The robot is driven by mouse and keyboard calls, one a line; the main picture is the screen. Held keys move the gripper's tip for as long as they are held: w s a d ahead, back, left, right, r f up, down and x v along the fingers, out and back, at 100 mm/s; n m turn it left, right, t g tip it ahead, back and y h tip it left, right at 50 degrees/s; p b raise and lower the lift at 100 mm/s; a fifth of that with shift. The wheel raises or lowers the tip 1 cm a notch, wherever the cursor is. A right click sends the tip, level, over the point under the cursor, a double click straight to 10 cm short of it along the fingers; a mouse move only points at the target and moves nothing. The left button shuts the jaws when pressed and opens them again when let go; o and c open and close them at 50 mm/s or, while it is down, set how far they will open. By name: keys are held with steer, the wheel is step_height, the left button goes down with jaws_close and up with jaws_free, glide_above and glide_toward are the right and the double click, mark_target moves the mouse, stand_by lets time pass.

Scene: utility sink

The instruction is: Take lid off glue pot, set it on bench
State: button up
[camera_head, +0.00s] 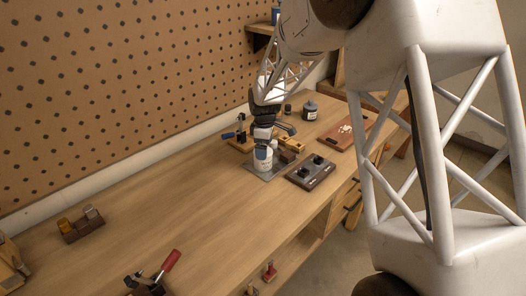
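A small white pot (264,165) with markings on its side stands upright on a grey metal plate (277,169) in the middle of the bench (190,185). It looks like the glue pot. My gripper (263,150) points down directly over the pot. A blue-grey part shows at the pot's top, between it and my gripper; I cannot tell whether it is the lid or part of my fingers. The fingers are too small and too overlapped to show whether they are open or shut.
A black block with knobs (311,172) is right of the pot. Behind stand a yellow tool (291,145), a dark jar (309,110) and a reddish-brown board (346,134). A red-handled tool (170,262) lies at the front. The bench left of the pot is clear, below a pegboard wall (120,80).

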steer(key=shift+f, duration=0.25)
steer(key=shift+c, duration=0.5)
steer(key=c, duration=0.8)
steer(key=shift+o, duration=0.2)
steer(key=shift+r, duration=0.2)
steer(key=shift+r, duration=0.55)
step_height(320, 180, up, 2)
steer(key=s+d+r, duration=0.1)
steer(key=s+d, duration=0.2)
steer(key=s, duration=1.2)
steer(key=shift+s+r, duration=0.25)
steer(key=shift+s, duration=0.1)
